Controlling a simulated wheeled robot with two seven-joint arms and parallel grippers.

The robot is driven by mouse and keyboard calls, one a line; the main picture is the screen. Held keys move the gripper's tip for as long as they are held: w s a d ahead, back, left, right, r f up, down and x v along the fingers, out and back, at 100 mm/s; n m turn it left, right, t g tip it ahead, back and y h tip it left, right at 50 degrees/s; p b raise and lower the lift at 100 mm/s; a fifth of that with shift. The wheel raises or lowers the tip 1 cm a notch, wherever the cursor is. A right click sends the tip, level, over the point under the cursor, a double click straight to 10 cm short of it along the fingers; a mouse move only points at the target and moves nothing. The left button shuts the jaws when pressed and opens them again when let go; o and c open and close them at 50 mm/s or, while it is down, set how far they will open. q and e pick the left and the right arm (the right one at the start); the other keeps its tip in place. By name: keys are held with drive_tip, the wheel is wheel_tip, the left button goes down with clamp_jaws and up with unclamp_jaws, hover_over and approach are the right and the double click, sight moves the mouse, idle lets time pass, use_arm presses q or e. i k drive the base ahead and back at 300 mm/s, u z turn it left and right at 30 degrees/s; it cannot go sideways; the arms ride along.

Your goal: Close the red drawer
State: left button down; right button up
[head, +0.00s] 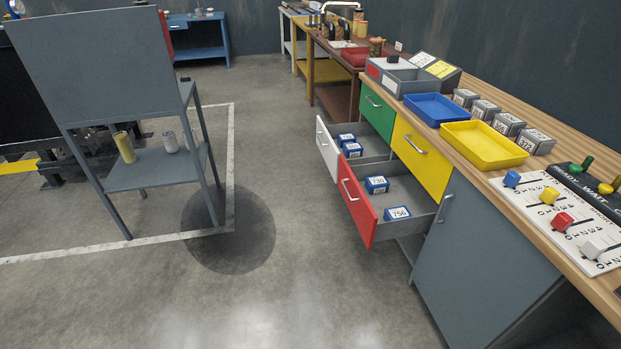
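The red drawer (358,202) is pulled out from the grey workbench cabinet (474,262), low on its left face. Its red front has a light metal handle (349,190). Inside the drawer lie two blue boxes with white number labels, one toward the back (376,185) and one toward the right side (397,214). Neither of my grippers is in the head view.
Beyond it, a white drawer (327,150) also stands open with blue boxes inside. The green (377,112) and yellow (420,157) drawers look shut. A grey metal stand (150,168) is at left. The floor (290,260) before the drawers is clear.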

sight(367, 211)
drive_tip(key=u, duration=0.05)
drive_tip(key=i, duration=0.8)
drive_tip(key=z, duration=0.9)
drive_tip(key=i, duration=0.55)
drive_tip(key=z, duration=0.45)
